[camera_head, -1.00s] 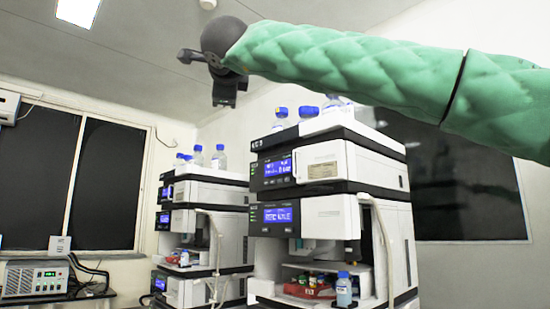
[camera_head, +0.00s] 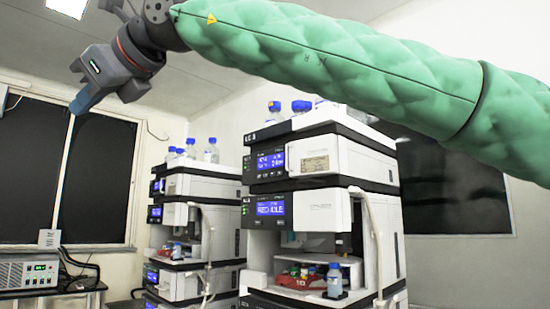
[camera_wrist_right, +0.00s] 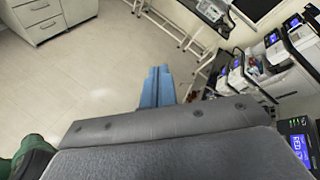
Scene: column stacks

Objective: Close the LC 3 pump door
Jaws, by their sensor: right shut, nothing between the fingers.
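The LC 3 stack (camera_head: 372,170) stands right of centre in the head view, with displays lit. The fingers (camera_wrist_right: 157,86) also show over bare floor in the right wrist view. My left gripper is out of view.
A second similar stack (camera_head: 190,185) stands left of LC 3. Bottles with blue caps (camera_head: 275,111) stand on top of LC 3. A small bottle (camera_head: 335,280) and a red tray (camera_head: 300,281) sit in its bay. A tube (camera_head: 375,240) hangs along its front right. A grey instrument (camera_head: 28,273) is at far left.

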